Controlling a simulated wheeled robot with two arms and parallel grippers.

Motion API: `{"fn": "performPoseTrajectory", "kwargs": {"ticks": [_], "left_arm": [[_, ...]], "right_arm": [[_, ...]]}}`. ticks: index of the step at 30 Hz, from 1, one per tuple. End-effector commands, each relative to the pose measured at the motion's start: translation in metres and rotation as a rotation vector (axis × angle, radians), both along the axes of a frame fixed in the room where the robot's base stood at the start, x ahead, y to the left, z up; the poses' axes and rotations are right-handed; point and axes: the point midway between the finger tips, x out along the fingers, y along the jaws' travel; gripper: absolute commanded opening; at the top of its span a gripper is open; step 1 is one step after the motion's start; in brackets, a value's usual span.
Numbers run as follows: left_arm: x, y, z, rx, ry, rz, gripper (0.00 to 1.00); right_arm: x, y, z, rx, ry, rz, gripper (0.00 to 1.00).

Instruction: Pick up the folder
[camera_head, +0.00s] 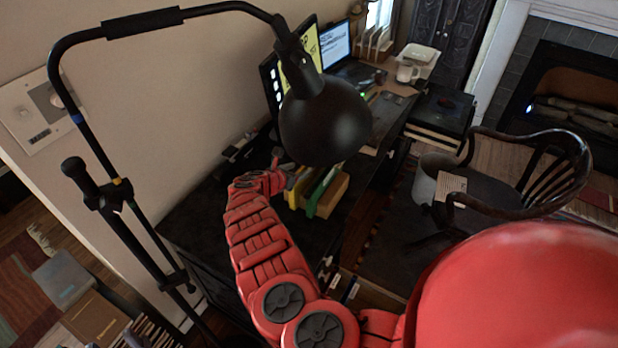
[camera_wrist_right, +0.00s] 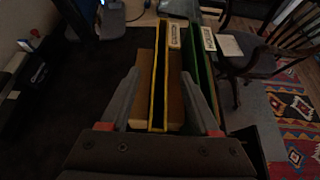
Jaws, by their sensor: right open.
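A small group of upright folders stands on the dark desk: a yellow folder (camera_head: 295,195) and a green folder (camera_head: 321,193) with tan material beside them. In the right wrist view the yellow folder (camera_wrist_right: 159,75) shows edge-on between my fingers, with tan surfaces along it. The green folder (camera_wrist_right: 204,78) is just right of the right finger. My right gripper (camera_head: 287,174) is at the folders' left end in the head view; in the wrist view the right gripper (camera_wrist_right: 159,76) is open, its fingers apart. I cannot tell whether they touch anything. My left gripper is not in view.
A black lamp head (camera_head: 325,120) hangs over the desk and partly blocks the head view. A wooden chair (camera_head: 530,170) and a grey bin (camera_head: 428,178) stand to the right.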

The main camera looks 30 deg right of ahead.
Motion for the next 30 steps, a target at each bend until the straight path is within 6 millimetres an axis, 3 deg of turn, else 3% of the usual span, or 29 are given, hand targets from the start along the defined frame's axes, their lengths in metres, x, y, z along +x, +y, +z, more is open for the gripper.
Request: {"fn": "performPoseTrajectory", "kwargs": {"ticks": [13, 22, 30], "left_arm": [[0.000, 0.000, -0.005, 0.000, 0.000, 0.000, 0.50], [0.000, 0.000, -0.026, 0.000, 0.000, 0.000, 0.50], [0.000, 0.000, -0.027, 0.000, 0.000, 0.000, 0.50]], "right_arm": [[0.010, -0.023, -0.015, 0.003, 0.001, -0.003, 0.62], [0.024, -0.045, -0.031, 0.003, -0.001, -0.002, 0.62], [0.026, -0.048, -0.030, 0.002, 0.000, 0.000, 0.62]]}}
